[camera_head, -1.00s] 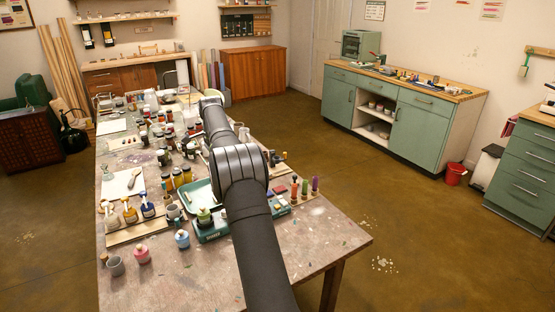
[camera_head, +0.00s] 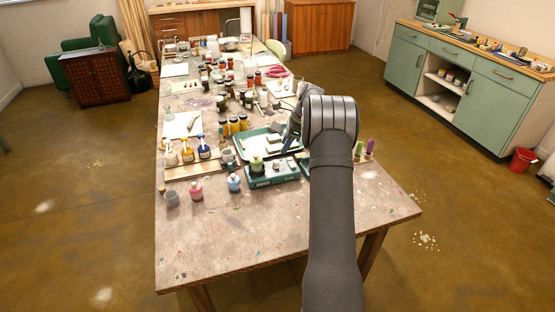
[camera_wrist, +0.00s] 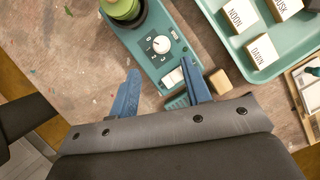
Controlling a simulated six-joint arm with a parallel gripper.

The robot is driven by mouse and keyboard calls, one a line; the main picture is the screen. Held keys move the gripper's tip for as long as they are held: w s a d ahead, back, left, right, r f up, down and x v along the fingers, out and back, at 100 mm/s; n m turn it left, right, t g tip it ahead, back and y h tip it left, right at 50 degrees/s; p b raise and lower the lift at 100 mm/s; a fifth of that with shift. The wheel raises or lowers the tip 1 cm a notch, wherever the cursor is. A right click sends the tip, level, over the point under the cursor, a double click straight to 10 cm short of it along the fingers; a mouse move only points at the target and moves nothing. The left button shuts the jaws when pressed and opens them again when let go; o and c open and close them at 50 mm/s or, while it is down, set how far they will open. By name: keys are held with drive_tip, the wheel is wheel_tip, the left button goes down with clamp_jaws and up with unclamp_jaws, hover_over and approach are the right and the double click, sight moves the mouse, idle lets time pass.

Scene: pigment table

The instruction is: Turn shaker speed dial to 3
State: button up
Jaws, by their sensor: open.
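The shaker (camera_head: 272,174) is a teal box near the front of the table, partly hidden by my arm in the head view. In the wrist view the shaker (camera_wrist: 172,62) carries a white speed dial (camera_wrist: 161,45) with dark marks around it. A white rocker switch (camera_wrist: 173,78) sits beside the dial. A green-lidded jar (camera_head: 257,163) stands on the shaker's left end; the jar (camera_wrist: 122,10) also shows in the wrist view. My gripper (camera_wrist: 165,82) is open and empty, its blue fingers apart near the switch end of the shaker. The dial's setting is too small to read.
A teal tray (camera_wrist: 233,42) with labelled blocks lies beside the shaker. A small wooden block (camera_wrist: 219,82) is close to my right finger. A pink bottle (camera_head: 196,190) and a blue bottle (camera_head: 234,183) stand to the left. The table's front (camera_head: 240,235) is clear.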

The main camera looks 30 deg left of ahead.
sight(276, 161)
drive_tip(key=x, duration=0.8)
drive_tip(key=shift+f, duration=0.2)
clamp_jaws()
